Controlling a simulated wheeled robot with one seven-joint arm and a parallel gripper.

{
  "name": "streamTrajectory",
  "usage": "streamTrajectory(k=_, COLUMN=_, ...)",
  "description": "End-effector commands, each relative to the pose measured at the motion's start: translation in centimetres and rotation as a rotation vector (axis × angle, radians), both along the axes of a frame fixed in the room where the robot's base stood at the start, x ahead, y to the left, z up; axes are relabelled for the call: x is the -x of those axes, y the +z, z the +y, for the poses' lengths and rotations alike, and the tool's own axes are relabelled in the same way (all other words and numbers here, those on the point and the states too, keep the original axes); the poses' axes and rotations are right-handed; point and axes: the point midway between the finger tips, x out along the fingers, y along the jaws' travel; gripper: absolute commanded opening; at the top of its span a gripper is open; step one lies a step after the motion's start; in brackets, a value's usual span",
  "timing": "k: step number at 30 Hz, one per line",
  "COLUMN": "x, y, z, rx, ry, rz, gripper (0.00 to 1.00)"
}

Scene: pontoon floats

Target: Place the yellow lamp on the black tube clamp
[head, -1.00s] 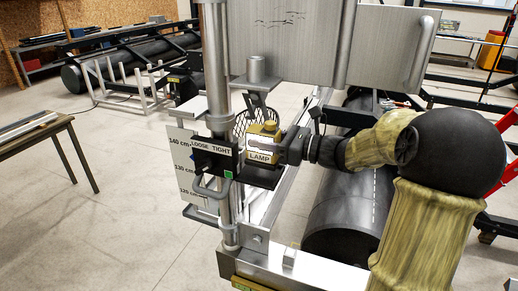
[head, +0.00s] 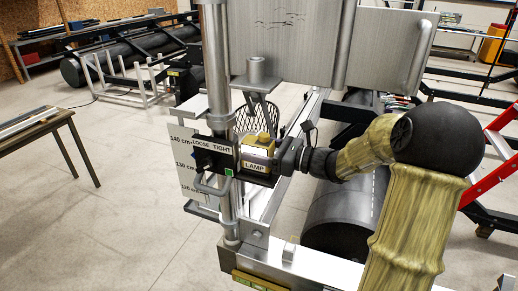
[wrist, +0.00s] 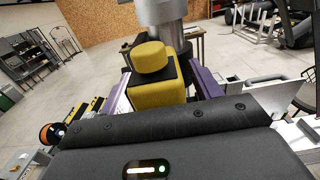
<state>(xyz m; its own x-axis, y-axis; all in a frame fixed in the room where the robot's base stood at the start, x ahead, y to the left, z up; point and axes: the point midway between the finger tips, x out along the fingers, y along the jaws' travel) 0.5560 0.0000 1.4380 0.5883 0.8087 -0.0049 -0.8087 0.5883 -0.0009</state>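The yellow lamp (head: 258,152), with a label reading LAMP, is at the black tube clamp (head: 209,154) on the vertical steel tube. It sits over the clamp's dark plate, right of the LOOSE TIGHT panel; I cannot tell whether it touches the plate. In the wrist view the lamp (wrist: 158,93) is upright, its round yellow top towards the tube. My gripper (head: 280,158) reaches in from the right. Its purple fingers (wrist: 160,88) flank the lamp and look shut on it. The lamp's underside is hidden.
The steel tube (head: 227,200) stands close to the lamp, with a height scale (head: 184,150) behind it. A wire basket (head: 257,117) is just behind the lamp. A large grey panel (head: 290,45) is above. A red ladder (head: 495,160) stands at the right.

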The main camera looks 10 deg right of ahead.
Motion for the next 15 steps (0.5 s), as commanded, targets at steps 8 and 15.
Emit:
streamTrajectory(k=8, x=0.0, y=0.3, z=0.0, rx=0.001, ry=0.000, rz=-0.001, gripper=0.64)
streamTrajectory(k=15, x=1.6, y=-0.1, z=-2.4, rx=0.003, ry=-0.005, rz=-0.002, gripper=0.64)
